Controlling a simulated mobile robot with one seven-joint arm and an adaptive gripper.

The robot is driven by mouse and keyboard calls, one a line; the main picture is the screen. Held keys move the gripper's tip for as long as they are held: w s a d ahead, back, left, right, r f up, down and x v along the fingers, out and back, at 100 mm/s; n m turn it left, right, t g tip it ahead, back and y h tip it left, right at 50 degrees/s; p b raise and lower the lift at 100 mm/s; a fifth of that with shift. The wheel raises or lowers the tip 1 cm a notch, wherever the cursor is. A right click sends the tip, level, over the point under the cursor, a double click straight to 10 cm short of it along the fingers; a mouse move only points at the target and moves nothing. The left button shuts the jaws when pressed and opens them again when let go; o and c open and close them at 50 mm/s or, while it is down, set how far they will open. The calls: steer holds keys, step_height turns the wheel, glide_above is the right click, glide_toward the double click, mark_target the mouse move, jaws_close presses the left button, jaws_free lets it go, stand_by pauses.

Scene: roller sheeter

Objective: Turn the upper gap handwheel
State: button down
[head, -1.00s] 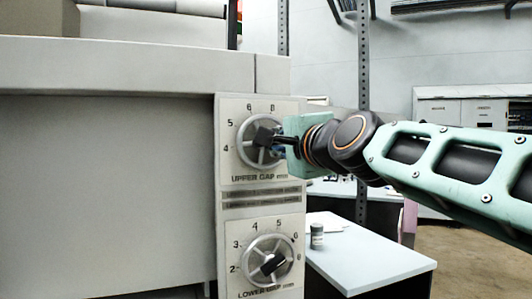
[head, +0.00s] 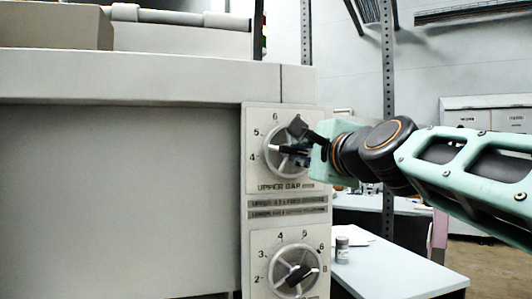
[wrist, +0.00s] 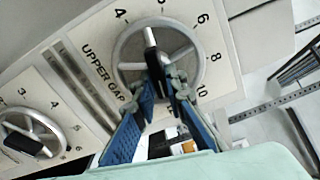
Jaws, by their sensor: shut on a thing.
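The upper gap handwheel (head: 268,156) is a grey spoked wheel on a pale dial plate (head: 257,175) marked UPPER GAP. In the wrist view the wheel (wrist: 122,51) is near the top middle, and a bar with a pale end (wrist: 150,36) crosses its hub. My gripper (head: 296,151) reaches in from the right and covers the wheel's right part in the head view. In the wrist view my gripper's blue-padded fingers (wrist: 161,74) converge at the hub and are shut on the bar. The exact contact is partly hidden.
The lower gap handwheel (head: 294,257) with a black bar sits below on its own plate. The machine's large grey panel (head: 120,190) fills the left. A table (head: 395,262) with a small jar (head: 342,249) stands behind at the right.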

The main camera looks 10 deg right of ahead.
steer(key=c, duration=2.2)
jaws_free()
steer(key=shift+c, duration=0.2)
steer(key=s+d, duration=0.2)
steer(key=s, duration=1)
steer(key=shift+w, duration=0.1)
